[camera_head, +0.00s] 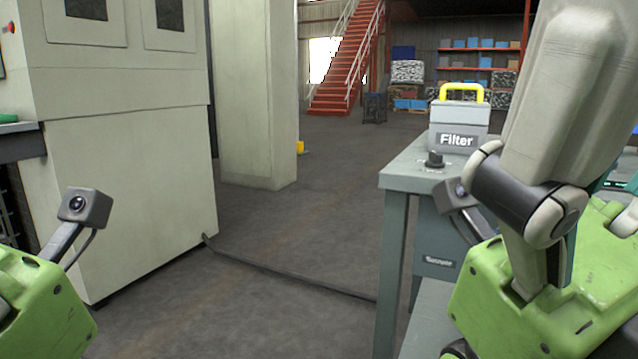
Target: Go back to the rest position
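My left arm's green wrist part, with a small grey camera on a bracket, comes in at the lower left edge, in front of a large pale machine cabinet (125,190). My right arm comes down on the right, with a similar green part and camera in front of a grey-green workbench (400,177). The fingers of both grippers are outside the picture, so whether they hold anything is hidden. A grey box labelled "Filter" (457,140) with a yellow handle stands upright on the bench, apart from my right arm.
A dark cable (290,272) crosses the floor between cabinet and bench. A pale column (250,95) stands behind the cabinet. Open floor (325,190) leads back to red stairs (347,60) and storage shelves (470,46).

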